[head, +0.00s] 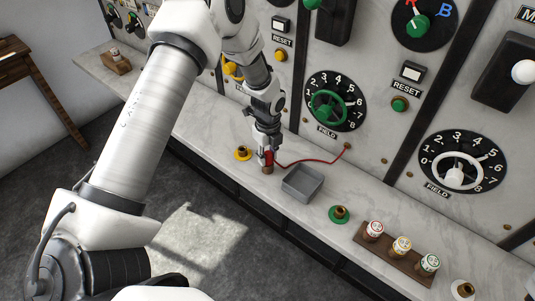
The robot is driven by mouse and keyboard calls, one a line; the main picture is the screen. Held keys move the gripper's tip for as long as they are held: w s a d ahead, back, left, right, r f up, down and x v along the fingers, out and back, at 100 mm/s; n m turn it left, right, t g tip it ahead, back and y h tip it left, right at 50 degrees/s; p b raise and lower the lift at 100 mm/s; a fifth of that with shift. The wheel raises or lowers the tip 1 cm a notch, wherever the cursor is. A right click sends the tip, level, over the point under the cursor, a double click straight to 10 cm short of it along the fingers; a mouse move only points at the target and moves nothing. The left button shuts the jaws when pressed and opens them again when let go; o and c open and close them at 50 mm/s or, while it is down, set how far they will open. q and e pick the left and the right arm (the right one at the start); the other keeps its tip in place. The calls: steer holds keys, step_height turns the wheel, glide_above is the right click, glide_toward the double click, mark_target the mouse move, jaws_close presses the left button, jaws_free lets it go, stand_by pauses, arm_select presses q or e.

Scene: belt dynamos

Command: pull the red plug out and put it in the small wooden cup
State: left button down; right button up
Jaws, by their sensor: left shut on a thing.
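My left gripper (266,156) reaches down to the marble ledge and is shut on the red plug (268,159). Its fingers hide part of the plug. A red cord (315,160) runs from the plug to a point on the panel at the right. Directly below the plug is a small brown cylinder that looks like the wooden cup (267,170). I cannot tell whether the plug's lower end is inside it or just above it. My right gripper is not in view.
A grey tray (288,190) stands close at the right. A yellow-ringed socket (242,153) is close at the left. A green-ringed socket (339,215) and a wooden rack (386,254) with several round-topped pieces lie further right. The panel with dials rises behind the ledge (215,125).

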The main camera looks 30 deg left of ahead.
mark_target(268, 152)
arm_select(q)
steer(key=shift+f, duration=0.4)
steer(key=c, duration=0.8)
jaws_free()
step_height(268, 152, up, 12)
steer(key=shift+w, duration=0.1)
